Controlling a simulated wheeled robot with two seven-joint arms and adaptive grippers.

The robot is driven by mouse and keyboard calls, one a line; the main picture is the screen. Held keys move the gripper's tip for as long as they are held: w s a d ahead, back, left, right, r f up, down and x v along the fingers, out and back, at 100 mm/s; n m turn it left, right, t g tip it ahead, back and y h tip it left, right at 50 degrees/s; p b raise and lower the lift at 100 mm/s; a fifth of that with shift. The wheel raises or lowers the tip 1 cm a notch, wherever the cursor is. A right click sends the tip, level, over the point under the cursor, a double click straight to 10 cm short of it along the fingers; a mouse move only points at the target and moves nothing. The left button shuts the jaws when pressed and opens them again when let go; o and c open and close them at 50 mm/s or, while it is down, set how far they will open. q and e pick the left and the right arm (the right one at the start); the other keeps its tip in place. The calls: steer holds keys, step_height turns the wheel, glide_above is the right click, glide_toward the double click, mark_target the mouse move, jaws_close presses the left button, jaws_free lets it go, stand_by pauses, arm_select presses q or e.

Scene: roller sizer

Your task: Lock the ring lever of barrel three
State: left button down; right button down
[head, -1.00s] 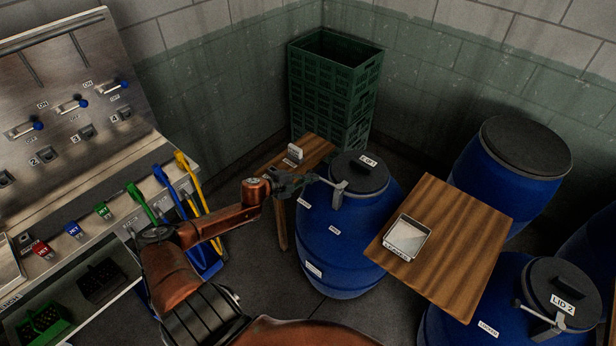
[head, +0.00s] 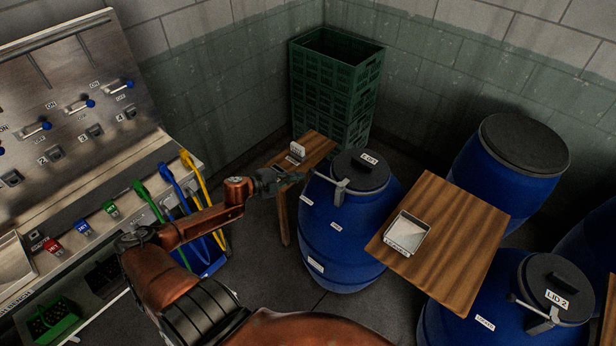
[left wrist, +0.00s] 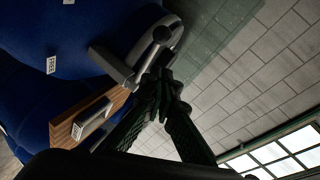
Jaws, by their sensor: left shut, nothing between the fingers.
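A blue barrel (head: 335,255) with a dark lid (head: 360,171) stands in the middle of the head view; its small labels are hard to read there. A grey ring lever and clamp (head: 341,188) sit at its rim, the lever pointing left. In the left wrist view the grey lever (left wrist: 162,36) has a rounded end, and a barrel label (left wrist: 51,65) is partly legible. My left gripper (head: 303,177) is shut and empty, its tips just left of the lever's end. In the wrist view its fingertips (left wrist: 160,82) are close to the lever; contact is unclear. My right gripper is out of view.
A small wooden stand (head: 318,147) is behind the gripper, and a wooden table (head: 455,245) is right of the barrel. Stacked green crates (head: 335,85) fill the corner. Another barrel with LID 2 (head: 556,300) is at lower right. A switch panel (head: 75,85) is left.

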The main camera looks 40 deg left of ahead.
arm_select(q)
steer(key=s+a, duration=0.1)
steer(key=s+a+r, duration=0.1)
steer(key=s+a, duration=0.1)
steer(key=shift+s+a+r, duration=0.2)
steer(key=shift+s+r, duration=0.15)
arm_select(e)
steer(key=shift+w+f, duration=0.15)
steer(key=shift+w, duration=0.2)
